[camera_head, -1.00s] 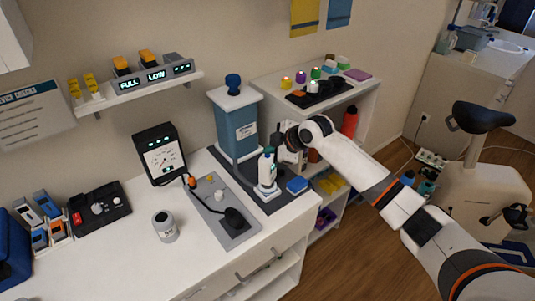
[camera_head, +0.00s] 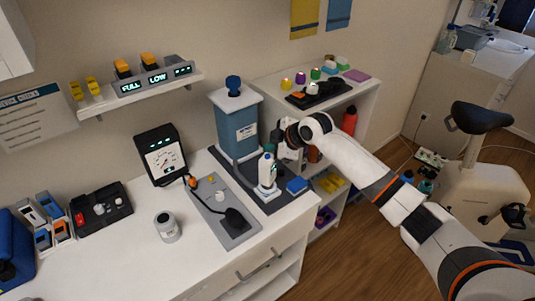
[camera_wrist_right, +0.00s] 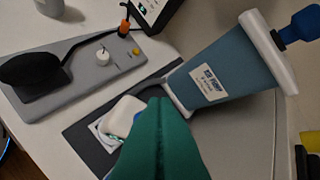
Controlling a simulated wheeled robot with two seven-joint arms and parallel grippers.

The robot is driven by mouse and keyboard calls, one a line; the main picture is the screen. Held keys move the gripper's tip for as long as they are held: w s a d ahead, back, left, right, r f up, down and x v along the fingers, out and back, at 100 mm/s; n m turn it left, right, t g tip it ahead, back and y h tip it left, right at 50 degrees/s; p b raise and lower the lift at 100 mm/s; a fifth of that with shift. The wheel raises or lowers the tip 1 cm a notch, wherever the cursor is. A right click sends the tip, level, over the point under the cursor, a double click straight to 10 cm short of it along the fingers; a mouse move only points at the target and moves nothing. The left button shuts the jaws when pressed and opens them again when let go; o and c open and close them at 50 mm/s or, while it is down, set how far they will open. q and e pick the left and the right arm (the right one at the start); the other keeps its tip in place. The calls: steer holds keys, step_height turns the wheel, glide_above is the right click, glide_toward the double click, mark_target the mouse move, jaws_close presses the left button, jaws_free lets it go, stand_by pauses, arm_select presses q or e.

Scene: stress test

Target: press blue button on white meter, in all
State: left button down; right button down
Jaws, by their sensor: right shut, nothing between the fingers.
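A white upright meter (camera_head: 267,173) stands on a dark mat in front of the blue tank in the head view. Its rounded white top (camera_wrist_right: 124,116) shows in the right wrist view, partly behind my fingers. I cannot make out a blue button on it; its face is small in the head view and partly hidden in the wrist view. My right gripper (camera_head: 270,149) comes from the right and points down at the meter's top. In the wrist view its green fingers (camera_wrist_right: 161,103) are shut together and empty, very close to the meter; contact cannot be told. My left gripper is out of view.
The blue tank (camera_head: 237,128) stands close behind the meter, and a blue block (camera_head: 297,185) lies to its right. A grey panel (camera_head: 214,199) with knobs and a black paddle is to the left. A white jar (camera_head: 167,228) stands on the open counter further left.

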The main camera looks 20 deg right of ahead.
step_height(320, 180, up, 5)
steer(key=p, duration=0.4)
stand_by(0.8)
